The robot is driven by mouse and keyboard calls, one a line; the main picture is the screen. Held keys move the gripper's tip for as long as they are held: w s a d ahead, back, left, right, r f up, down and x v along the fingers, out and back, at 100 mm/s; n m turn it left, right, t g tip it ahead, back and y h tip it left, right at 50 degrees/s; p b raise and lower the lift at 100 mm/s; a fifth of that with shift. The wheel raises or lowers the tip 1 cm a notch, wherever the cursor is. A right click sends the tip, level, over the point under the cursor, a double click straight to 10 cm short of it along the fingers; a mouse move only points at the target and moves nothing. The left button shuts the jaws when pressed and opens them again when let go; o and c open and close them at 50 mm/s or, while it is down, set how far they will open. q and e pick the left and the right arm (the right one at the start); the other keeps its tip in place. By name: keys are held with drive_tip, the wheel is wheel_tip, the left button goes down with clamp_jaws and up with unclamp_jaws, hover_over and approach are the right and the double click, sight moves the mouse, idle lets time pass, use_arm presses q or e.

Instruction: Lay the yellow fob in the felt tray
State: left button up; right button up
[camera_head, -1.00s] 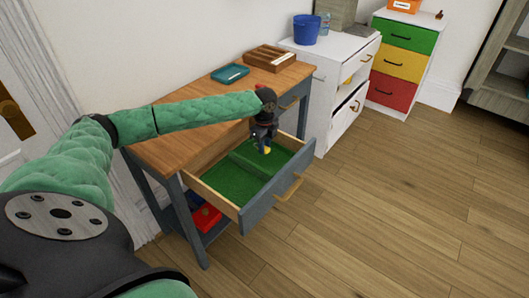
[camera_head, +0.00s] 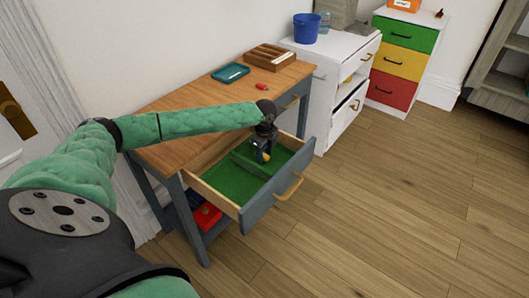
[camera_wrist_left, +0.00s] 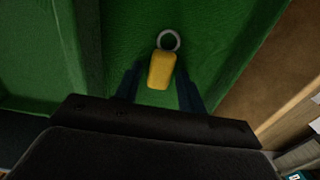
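The yellow fob (camera_wrist_left: 161,70), with a metal ring at one end, lies on the green lining of the open drawer (camera_head: 228,182); it also shows in the head view (camera_head: 266,157). My left gripper (camera_head: 263,152) points down into the drawer's far compartment, right at the fob. In the left wrist view my left gripper (camera_wrist_left: 157,82) is open, with a finger on each side of the fob's lower end and a gap visible beside it. A teal tray (camera_head: 231,73), which looks like the felt tray, sits on the table top. My right gripper is out of view.
A green divider splits the drawer. On the wooden table (camera_head: 190,117) are a small red item (camera_head: 262,87) and a brown compartment box (camera_head: 270,57). A white cabinet (camera_head: 328,70) with a blue bucket (camera_head: 306,28) stands beyond. The floor at right is clear.

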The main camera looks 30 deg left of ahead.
sight(265, 155)
use_arm(q)
drive_tip(key=shift+o, duration=0.3)
drive_tip(key=shift+r, duration=0.2)
wheel_tip(265, 155, up, 12)
drive_tip(key=b, duration=0.1)
drive_tip(key=shift+r+b, duration=0.15)
drive_tip(key=shift+b, duration=0.15)
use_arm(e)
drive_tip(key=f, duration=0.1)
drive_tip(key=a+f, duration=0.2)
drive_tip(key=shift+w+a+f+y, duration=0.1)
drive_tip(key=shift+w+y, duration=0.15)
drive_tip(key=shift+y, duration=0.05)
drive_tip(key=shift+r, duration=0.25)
